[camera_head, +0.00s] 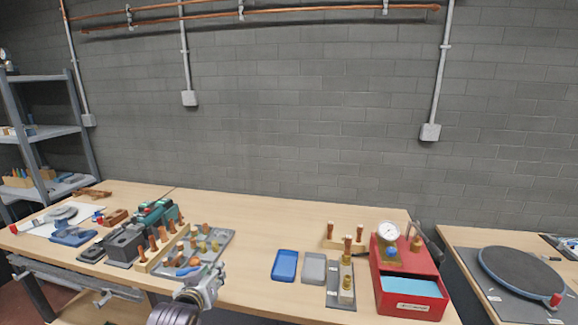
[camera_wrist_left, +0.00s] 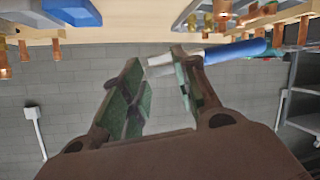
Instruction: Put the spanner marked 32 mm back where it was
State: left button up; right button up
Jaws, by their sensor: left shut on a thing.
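My left gripper (camera_head: 205,279) is low in the head view, in front of the grey tray (camera_head: 227,240) on the bench. In the left wrist view its two fingers (camera_wrist_left: 156,64) are closed around a tool with a pale metal end (camera_wrist_left: 160,66) and a blue handle (camera_wrist_left: 236,51). The tool looks like the spanner, but no 32 mm mark can be read. The blue handle also shows beside the gripper in the head view (camera_head: 188,271). One finger hides part of the tool. My right gripper is in neither view.
A wooden rack with copper pieces (camera_head: 151,262) stands left of the gripper. A blue tray (camera_head: 285,265) and a grey tray (camera_head: 314,268) lie to the right, then a red box (camera_head: 408,297) with a gauge (camera_head: 388,232). Bare bench lies between the fittings tray and blue tray.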

pick_arm(q)
jog(key=s+f, duration=0.9)
jog(key=f, duration=0.4)
jog(key=shift+a+f, duration=0.15)
jog(key=shift+f, duration=0.15)
jog(key=shift+r, duration=0.1)
dwell(1.7)
jog(key=d+r+m+g+h, duration=0.1)
jog(key=d+r+m+h, duration=0.3)
jog(key=d+r, duration=0.3)
jog(key=s+d+r+m+g+h, duration=0.1)
jog(key=d+r+m+g+h, duration=0.1)
jog(key=d+r, duration=0.6)
notch_tip(320, 180, up, 6)
jog(key=m+h, duration=0.1)
jog(key=h, duration=0.1)
jog(key=shift+r+m+h, duration=0.25)
jog(key=shift+m+h, duration=0.05)
jog(key=shift+m, duration=0.1)
dwell(0.5)
